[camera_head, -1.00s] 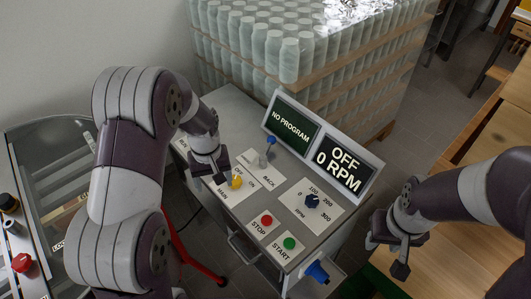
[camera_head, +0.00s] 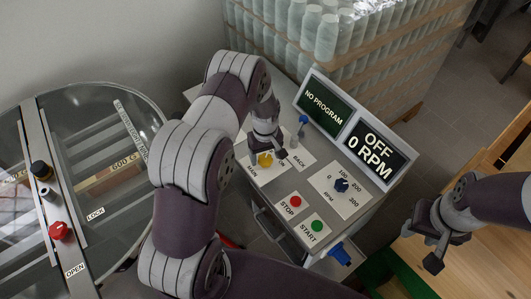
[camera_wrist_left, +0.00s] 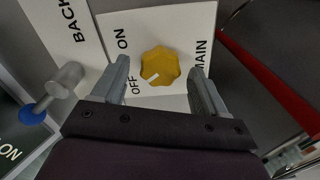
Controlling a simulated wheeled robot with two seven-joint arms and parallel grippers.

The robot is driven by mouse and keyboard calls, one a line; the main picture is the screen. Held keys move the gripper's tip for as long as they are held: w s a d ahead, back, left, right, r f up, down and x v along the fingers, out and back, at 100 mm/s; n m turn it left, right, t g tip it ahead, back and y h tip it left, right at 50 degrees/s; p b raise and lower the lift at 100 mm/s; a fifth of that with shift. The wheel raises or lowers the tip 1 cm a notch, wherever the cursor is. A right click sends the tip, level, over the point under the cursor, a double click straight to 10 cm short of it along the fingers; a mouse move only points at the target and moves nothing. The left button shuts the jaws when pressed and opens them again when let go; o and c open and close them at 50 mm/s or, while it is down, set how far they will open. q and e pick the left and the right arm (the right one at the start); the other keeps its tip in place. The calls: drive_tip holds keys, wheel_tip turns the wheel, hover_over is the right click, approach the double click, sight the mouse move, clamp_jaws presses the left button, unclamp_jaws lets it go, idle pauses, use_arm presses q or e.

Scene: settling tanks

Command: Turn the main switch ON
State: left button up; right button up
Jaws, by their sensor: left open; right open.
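The main switch is a yellow knob (camera_head: 265,160) on the panel's MAIN plate, also in the left wrist view (camera_wrist_left: 163,64). Its white mark points toward the OFF label. My left gripper (camera_head: 268,155) is open above the knob. In the left wrist view its two fingers (camera_wrist_left: 160,72) are on either side of the knob, with gaps showing; I cannot tell how far above the plate the tips are. My right gripper (camera_head: 421,246) is open and empty, to the right of the panel.
A blue-tipped lever (camera_head: 303,122) by the BACK label stands close to my left gripper. The displays (camera_head: 373,150) read NO PROGRAM and OFF 0 RPM. Bottles (camera_head: 326,38) are stacked behind.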

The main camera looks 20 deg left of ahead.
use_arm(q)
drive_tip(key=shift+s+d+f, duration=0.1)
drive_tip(key=shift+f, duration=0.3)
drive_tip(key=c, duration=1.1)
drive_tip(key=shift+o, duration=0.2)
